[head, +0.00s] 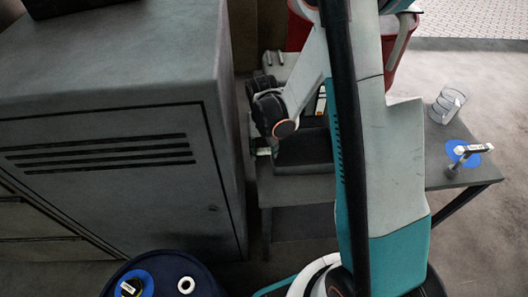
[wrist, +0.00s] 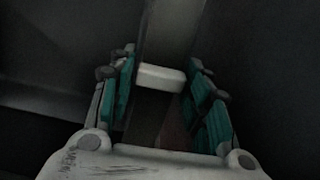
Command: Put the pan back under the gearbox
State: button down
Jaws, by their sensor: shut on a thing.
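In the wrist view, my gripper (wrist: 163,72) has its teal fingers on both sides of a small pale block (wrist: 160,78) and is shut on it. A dark grey strip runs upward behind the block; I cannot tell whether it belongs to the same thing. In the head view, my arm reaches down beside the cabinet, and the fingers are hidden. A dark open-topped box (head: 303,148) stands on the table below my wrist; I cannot tell whether it is the pan. I cannot make out the gearbox in either view.
A grey cabinet (head: 110,110) fills the left, close to my wrist. The table (head: 400,170) bears a clear ribbed cylinder (head: 447,105) and a metal tool (head: 468,151) on a blue disc. A red container (head: 397,45) stands behind. A dark blue drum (head: 203,272) is at the front.

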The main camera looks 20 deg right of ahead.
jog(key=shift+f, duration=0.2)
jog(key=c, duration=0.9)
grip_release()
jog(key=shift+o, duration=0.2)
jog(key=s+r+n+t+p, duration=0.1)
jog(key=s+r+t+p, duration=0.15)
jog(key=r, duration=1.05)
jog(key=s+r+t+p, duration=0.15)
jog(key=s+r, duration=0.25)
jog(key=r, duration=0.8)
jog(key=s+a+r+n+t, duration=0.1)
jog(key=s+r+n+t, duration=0.1)
jog(key=s+r, duration=0.4)
jog(key=shift+s+a+t+p, duration=0.25)
jog(key=shift+s+t, duration=0.35)
jog(key=shift+s, duration=1.45)
